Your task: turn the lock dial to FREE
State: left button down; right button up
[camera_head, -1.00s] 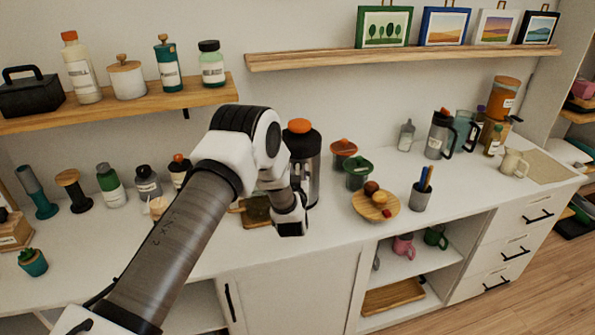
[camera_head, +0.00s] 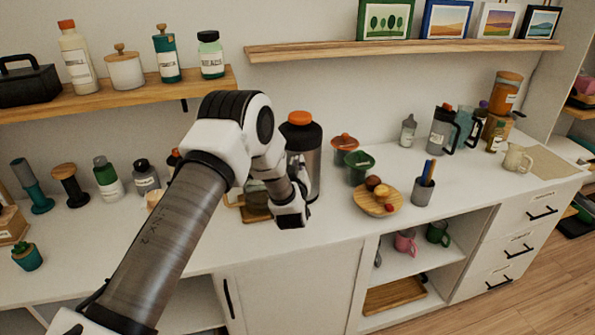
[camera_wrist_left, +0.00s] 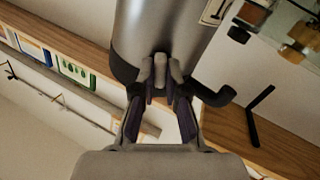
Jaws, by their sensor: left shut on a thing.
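A steel canister (camera_head: 304,150) with a black collar and an orange top stands on the white counter, partly behind my left arm. My left gripper (camera_head: 291,213) is low in front of it. In the left wrist view the canister's metal body (camera_wrist_left: 165,30) fills the upper middle, and my left gripper's fingertips (camera_wrist_left: 160,85) meet at its black band (camera_wrist_left: 125,70). They are shut on a small part there, apparently the lock dial, mostly hidden by the fingers. No dial marking or FREE label is readable. My right gripper is out of view.
A wooden tray (camera_head: 256,213) lies close to my gripper. A black curved handle (camera_wrist_left: 220,97) shows beside the fingers. The counter's front edge is clear.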

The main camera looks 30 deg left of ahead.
pick_arm(q)
jog(key=n+b, duration=0.4)
jog(key=b, duration=0.1)
jog(key=n+b, duration=0.4)
jog(key=b, duration=0.1)
jog(key=n+b, duration=0.5)
jog(key=b, duration=0.1)
jog(key=shift+a+f, duration=0.1)
jog(key=shift+f, duration=0.2)
jog(key=shift+r+n+b, duration=0.2)
jog(key=shift+n+b, duration=0.8)
jog(key=c, duration=1.2)
grip_release()
